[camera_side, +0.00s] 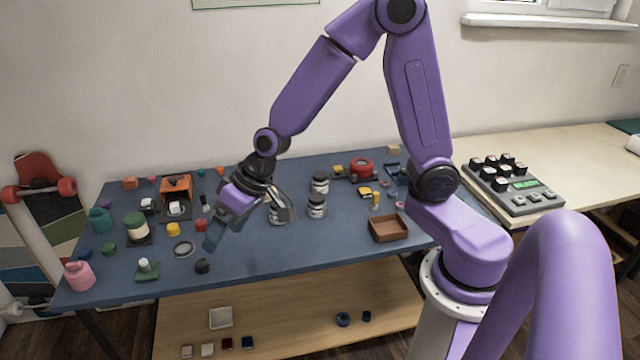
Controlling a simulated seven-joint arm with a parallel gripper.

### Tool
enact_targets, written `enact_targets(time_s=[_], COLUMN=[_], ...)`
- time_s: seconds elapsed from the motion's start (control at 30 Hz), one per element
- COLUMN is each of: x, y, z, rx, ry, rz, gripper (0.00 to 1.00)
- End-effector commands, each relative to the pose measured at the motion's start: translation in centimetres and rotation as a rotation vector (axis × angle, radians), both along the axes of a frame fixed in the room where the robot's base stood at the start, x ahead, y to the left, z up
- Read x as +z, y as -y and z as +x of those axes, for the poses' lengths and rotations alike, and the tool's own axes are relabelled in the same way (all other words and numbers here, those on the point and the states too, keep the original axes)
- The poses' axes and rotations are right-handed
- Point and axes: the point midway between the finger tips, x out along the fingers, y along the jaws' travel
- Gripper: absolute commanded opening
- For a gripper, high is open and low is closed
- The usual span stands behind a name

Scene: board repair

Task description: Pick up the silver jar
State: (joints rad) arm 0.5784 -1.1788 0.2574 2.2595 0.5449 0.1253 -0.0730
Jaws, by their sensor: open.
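Several small jars with dark lids and pale grey bodies stand on the blue table (330,240). One jar (320,182) is at the back, one jar (316,207) is just in front of it, and a third jar (277,218) is to the left, partly hidden by my gripper. I cannot tell for sure which is the silver jar. My gripper (250,225) is open, with nothing seen in it. It is tilted over the middle of the table, its right finger overlapping the third jar in the picture. I cannot tell if they touch.
A brown tray (389,229) lies to the right. A silver ring (183,249), a dark knob (202,266), a white-and-green jar (136,227) and an orange box (176,188) are to the left. The front middle of the table is clear.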

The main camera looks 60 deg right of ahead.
Motion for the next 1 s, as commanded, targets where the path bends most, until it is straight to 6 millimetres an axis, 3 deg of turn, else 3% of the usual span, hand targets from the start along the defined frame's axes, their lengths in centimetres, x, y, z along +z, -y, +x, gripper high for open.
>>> enact_targets(time_s=[0.03, 0.2, 0.33, 0.47, 0.63, 0.8, 1.0], x=[-0.9, -3.4, -5.6, -7.8, -10.7, -12.9, -14.0], y=[0.9, 5.5, 10.8, 17.0, 25.8, 33.1, 37.3], z=[2.4, 9.6, 13.7, 15.9, 15.8, 12.7, 9.3], rx=[-0.089, -0.400, -0.642, -0.878, -1.181, -1.429, -1.581], ry=[0.019, 0.113, 0.189, 0.259, 0.339, 0.390, 0.412], rz=[0.006, 0.005, -0.034, -0.110, -0.263, -0.452, -0.604], gripper=[0.83, 0.83, 0.83, 0.83, 0.83, 0.83, 0.83])
